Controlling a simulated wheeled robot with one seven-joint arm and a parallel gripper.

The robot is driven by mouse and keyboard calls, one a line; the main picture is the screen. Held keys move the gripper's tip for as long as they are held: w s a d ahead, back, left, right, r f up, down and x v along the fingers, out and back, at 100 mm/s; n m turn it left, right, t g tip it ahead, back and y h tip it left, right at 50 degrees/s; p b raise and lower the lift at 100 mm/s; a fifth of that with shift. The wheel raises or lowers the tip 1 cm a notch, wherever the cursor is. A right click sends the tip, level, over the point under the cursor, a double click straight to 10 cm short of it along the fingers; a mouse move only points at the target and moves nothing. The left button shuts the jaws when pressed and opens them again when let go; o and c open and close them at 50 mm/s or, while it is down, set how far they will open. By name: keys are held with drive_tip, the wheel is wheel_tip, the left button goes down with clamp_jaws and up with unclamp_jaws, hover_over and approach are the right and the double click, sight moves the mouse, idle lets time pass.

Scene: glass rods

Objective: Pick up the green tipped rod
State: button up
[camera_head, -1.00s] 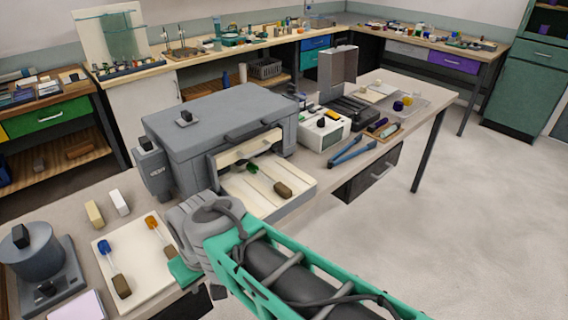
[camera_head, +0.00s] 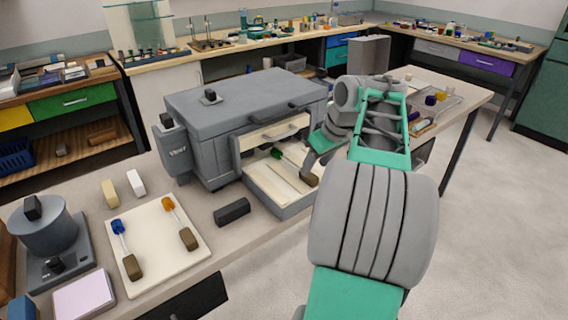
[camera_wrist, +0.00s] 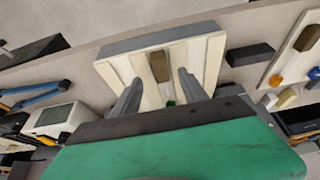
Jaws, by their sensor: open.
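The green tipped rod (camera_head: 277,152) lies on the pale slotted tray (camera_head: 265,188) at the front of the grey oven-like box. Its green end points toward the box and its brown block handle (camera_head: 309,179) toward the tray's front edge. In the wrist view the brown handle (camera_wrist: 159,67) shows between my two fingers, with a bit of green tip (camera_wrist: 171,103) near my gripper's body. My gripper (camera_wrist: 158,93) is open over the tray, one finger on each side of the rod, not closed on it. My arm hides part of the tray in the head view.
A white board (camera_head: 158,240) with a blue tipped rod (camera_head: 120,229) and an orange tipped rod (camera_head: 170,205) lies to the left. A dark block (camera_head: 232,212) lies between board and tray. The grey box (camera_head: 240,120) rises behind the tray.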

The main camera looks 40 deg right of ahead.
sight(311, 174)
drive_tip(key=x, duration=0.4)
drive_tip(key=shift+w+f, duration=0.1)
drive_tip(key=shift+c, duration=0.3)
clamp_jaws()
